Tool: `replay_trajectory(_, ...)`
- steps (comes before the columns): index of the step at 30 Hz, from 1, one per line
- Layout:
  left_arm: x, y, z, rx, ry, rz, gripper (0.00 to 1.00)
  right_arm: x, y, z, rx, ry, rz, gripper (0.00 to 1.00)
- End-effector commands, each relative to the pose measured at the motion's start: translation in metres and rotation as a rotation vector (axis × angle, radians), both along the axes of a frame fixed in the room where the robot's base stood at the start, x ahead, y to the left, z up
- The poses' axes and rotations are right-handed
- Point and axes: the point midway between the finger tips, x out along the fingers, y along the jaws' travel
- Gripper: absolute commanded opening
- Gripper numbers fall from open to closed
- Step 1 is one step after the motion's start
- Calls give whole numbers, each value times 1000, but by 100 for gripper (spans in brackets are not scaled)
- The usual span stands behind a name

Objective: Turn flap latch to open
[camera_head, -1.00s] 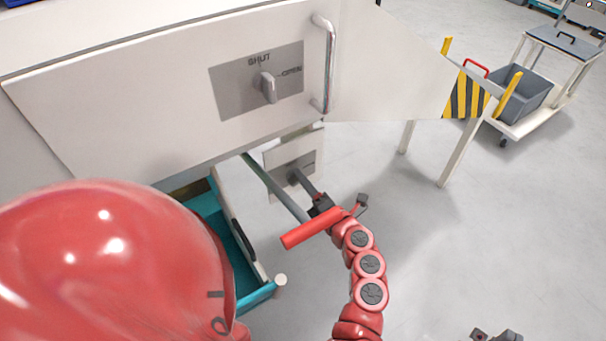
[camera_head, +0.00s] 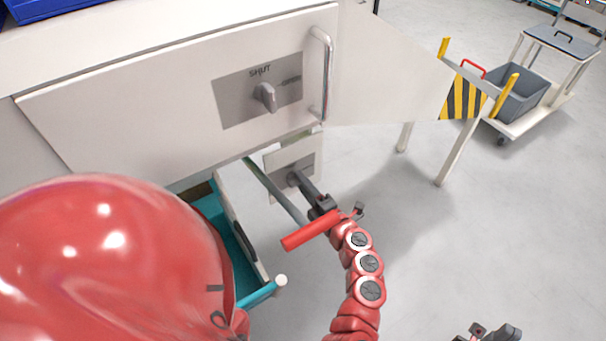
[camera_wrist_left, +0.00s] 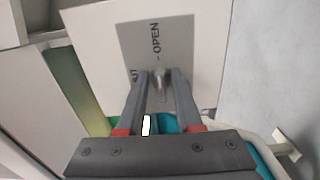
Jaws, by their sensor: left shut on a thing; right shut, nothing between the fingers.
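The lower latch, a small grey knob (camera_wrist_left: 160,76), sits on a grey plate (camera_wrist_left: 182,33) marked OPEN; a second marking is mostly covered by a finger. In the head view this plate (camera_head: 304,164) is on a pale panel below the cabinet's large front. My left gripper (camera_head: 300,184) reaches it from the front right, its fingers shut on the knob, also in the left wrist view (camera_wrist_left: 162,88). How far the knob is turned is hard to tell. A similar upper latch (camera_head: 265,97) is on the large white front, marked SHUT and OPEN. My right gripper (camera_head: 490,333) is shut at the bottom edge.
A bar with a red handle (camera_head: 311,230) crosses close to my left gripper. A teal drawer (camera_head: 262,293) stands out below. A metal pull handle (camera_head: 322,75) is on the large front.

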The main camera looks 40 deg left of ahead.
Motion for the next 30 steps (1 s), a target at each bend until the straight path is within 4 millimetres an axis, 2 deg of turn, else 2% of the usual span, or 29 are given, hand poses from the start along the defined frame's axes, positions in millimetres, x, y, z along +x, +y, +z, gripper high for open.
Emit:
replay_trajectory(3,0,0,-1,-2,1,0,0,0,0,0,0,0,0,0)
replay_trajectory(4,0,0,-1,-2,1,0,38,0,0,0,0,0,0,0)
replay_trajectory(6,0,0,-1,-2,0,0,45,0,0,0,0,0,0,0)
replay_trajectory(13,0,-1,0,-1,-1,0,45,0,0,0,0,0,0,0)
replay_trajectory(17,-3,-10,-1,-2,0,-4,45,0,0,1,0,0,0,0)
replay_trajectory(20,-10,-27,-1,-2,0,-5,45,0,0,1,0,0,0,0)
replay_trajectory(30,-44,-110,-1,-3,1,-7,45,0,0,4,0,0,0,0)
